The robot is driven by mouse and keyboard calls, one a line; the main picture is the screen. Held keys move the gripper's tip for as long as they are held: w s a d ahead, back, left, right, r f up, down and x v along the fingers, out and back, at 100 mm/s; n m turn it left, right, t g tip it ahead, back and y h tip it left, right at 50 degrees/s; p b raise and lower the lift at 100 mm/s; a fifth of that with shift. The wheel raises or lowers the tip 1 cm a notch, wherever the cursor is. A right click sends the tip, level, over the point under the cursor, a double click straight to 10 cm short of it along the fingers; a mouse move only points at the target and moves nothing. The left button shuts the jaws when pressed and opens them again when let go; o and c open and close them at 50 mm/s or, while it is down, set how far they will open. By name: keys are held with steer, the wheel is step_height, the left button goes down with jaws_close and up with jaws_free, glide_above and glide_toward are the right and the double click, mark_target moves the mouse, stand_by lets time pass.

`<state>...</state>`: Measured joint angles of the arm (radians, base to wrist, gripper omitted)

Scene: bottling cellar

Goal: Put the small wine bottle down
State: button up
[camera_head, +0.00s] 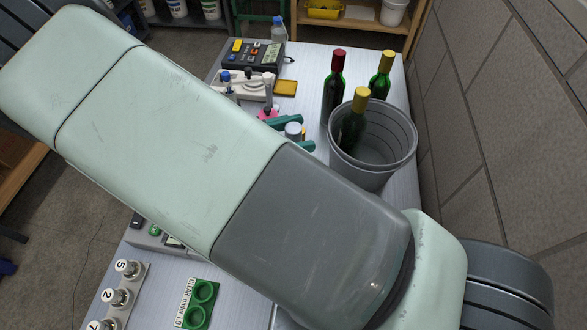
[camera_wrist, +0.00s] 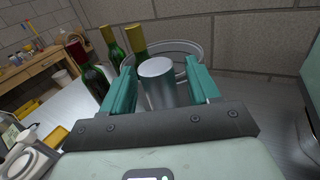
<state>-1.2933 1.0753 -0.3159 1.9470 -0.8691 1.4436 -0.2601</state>
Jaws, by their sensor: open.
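Three dark green wine bottles show in the head view; I cannot tell for sure which is the small one. A gold-topped bottle (camera_head: 352,130) is inside a grey bucket (camera_head: 372,172). A red-topped bottle (camera_head: 334,88) and another gold-topped bottle (camera_head: 380,82) stand behind the bucket. My gripper (camera_head: 293,134) shows partly past my arm, left of the bucket. In the wrist view my gripper (camera_wrist: 160,85) has its teal fingers apart, with a grey cylinder (camera_wrist: 158,88) between them. No bottle is between the fingers. The bucket (camera_wrist: 203,50) and bottles are beyond the fingers.
A dark control box (camera_head: 252,54), a clear bottle (camera_head: 279,30) and a yellow tray (camera_head: 286,88) are at the table's far end. Numbered pieces (camera_head: 118,297) and a green holder (camera_head: 201,302) are at the near left. A block wall (camera_head: 500,120) borders the right. My arm hides the table's middle.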

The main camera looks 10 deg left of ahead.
jaws_close()
stand_by(0.3)
stand_by(1.1)
